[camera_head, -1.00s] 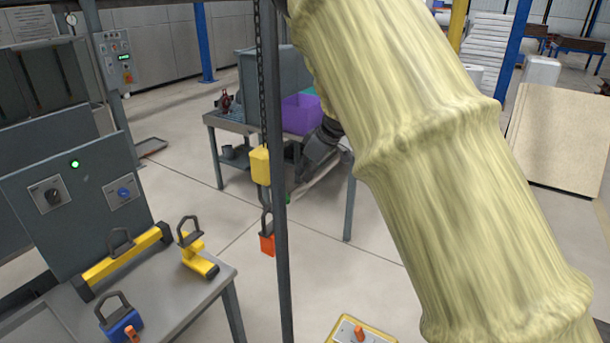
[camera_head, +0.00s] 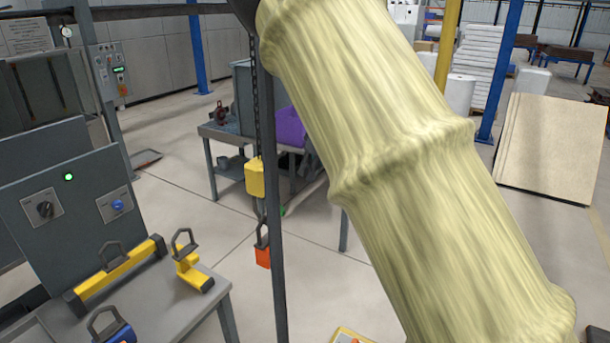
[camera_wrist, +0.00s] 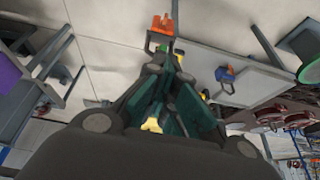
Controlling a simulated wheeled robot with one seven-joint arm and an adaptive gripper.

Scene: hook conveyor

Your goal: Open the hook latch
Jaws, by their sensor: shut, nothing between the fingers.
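The hook (camera_head: 262,236) hangs below a yellow block (camera_head: 255,178) on a dark chain (camera_head: 257,110), beside a grey post. An orange piece (camera_head: 263,257) hangs at the hook's lower end. In the wrist view the orange piece (camera_wrist: 161,23) shows at the top, with part of the dark hook (camera_wrist: 158,42) beyond my fingertips. My gripper (camera_wrist: 163,66) is shut and empty in the wrist view, pointing towards the hook. Whether it touches the hook I cannot tell. In the head view my pale-yellow sleeved arm hides my gripper. The latch itself is too small to make out.
A grey post (camera_head: 274,230) stands right beside the chain. A table (camera_head: 190,310) at lower left holds yellow and blue lifting fixtures. A control panel (camera_head: 75,205) stands behind it. A bench (camera_head: 235,133) with a purple bin (camera_head: 290,127) is behind. The floor between is clear.

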